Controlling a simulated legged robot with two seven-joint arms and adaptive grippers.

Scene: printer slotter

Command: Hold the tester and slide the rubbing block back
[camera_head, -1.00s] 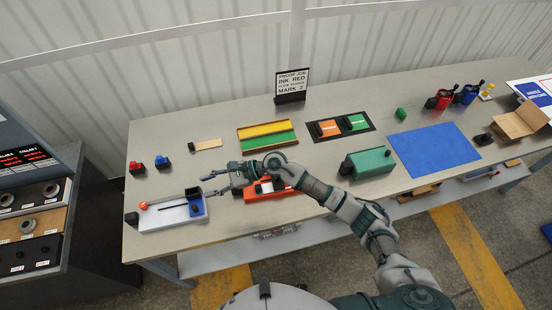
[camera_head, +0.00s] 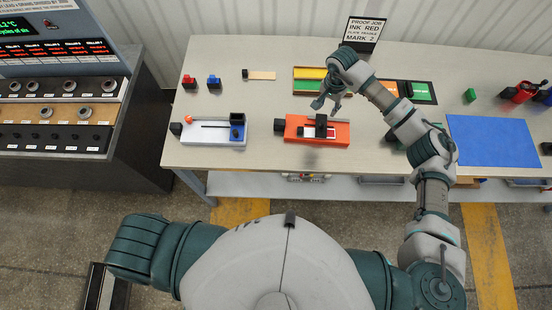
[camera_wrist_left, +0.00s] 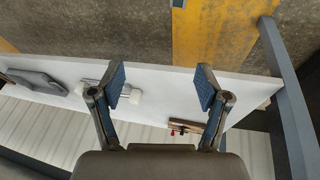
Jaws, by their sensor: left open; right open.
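The white tester (camera_head: 213,134) lies on the left part of the bench in the head view. It has a dark slot along its top, an orange knob at its left and a blue pad at its right end. A black block (camera_head: 237,119), which looks like the rubbing block, sits at the blue end. My right gripper (camera_head: 328,106) is open and empty, above the orange device and to the right of the tester, apart from it. My left gripper (camera_wrist_left: 160,86) is open and empty in the left wrist view; its fingers are not seen in the head view.
An orange device (camera_head: 335,138) with a black carriage stands right of the tester. A blue mat (camera_head: 492,141) lies to the right. A control console (camera_head: 60,100) stands left of the bench.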

